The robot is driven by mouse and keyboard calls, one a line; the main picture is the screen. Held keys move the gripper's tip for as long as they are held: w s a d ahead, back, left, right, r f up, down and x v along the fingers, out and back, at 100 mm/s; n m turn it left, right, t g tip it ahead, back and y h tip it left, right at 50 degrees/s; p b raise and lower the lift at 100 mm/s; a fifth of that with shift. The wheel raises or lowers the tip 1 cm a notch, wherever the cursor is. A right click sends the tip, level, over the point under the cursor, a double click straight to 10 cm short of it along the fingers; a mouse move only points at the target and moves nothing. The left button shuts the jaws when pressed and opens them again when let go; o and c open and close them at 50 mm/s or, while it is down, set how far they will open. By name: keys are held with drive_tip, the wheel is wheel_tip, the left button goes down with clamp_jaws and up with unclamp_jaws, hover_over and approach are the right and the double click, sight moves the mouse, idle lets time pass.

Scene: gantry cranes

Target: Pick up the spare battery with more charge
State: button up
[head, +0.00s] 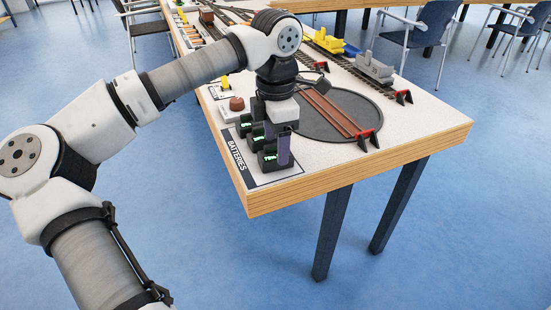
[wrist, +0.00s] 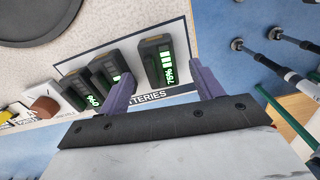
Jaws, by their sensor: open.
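Three dark batteries with green displays stand in a row on the marked batteries mat (head: 284,178). The near battery (head: 268,159) reads 75% in the wrist view (wrist: 165,60), with several lit bars. The middle battery (head: 255,139) is partly covered by my finger in the wrist view (wrist: 105,68), hiding its number. The far battery (head: 243,125) also shows in the wrist view (wrist: 76,90); its display is too small to read surely. My gripper (wrist: 161,72) is open and points down, its purple fingers at either side of the 75% battery in the picture. I cannot tell whether they reach around it.
A round dark turntable (head: 350,125) with brown track lies right of the batteries. A brown-topped item (head: 236,104) stands behind them. Red-and-black track stops (head: 369,138) and model trains (head: 374,69) are farther right. The table's front edge (head: 360,172) is close.

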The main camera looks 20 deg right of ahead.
wheel_tip(320, 180, down, 2)
drive_tip(key=shift+f, duration=0.1)
drive_tip(key=c, duration=1.1)
drive_tip(key=shift+c, duration=0.4)
drive_tip(key=shift+r, duration=0.2)
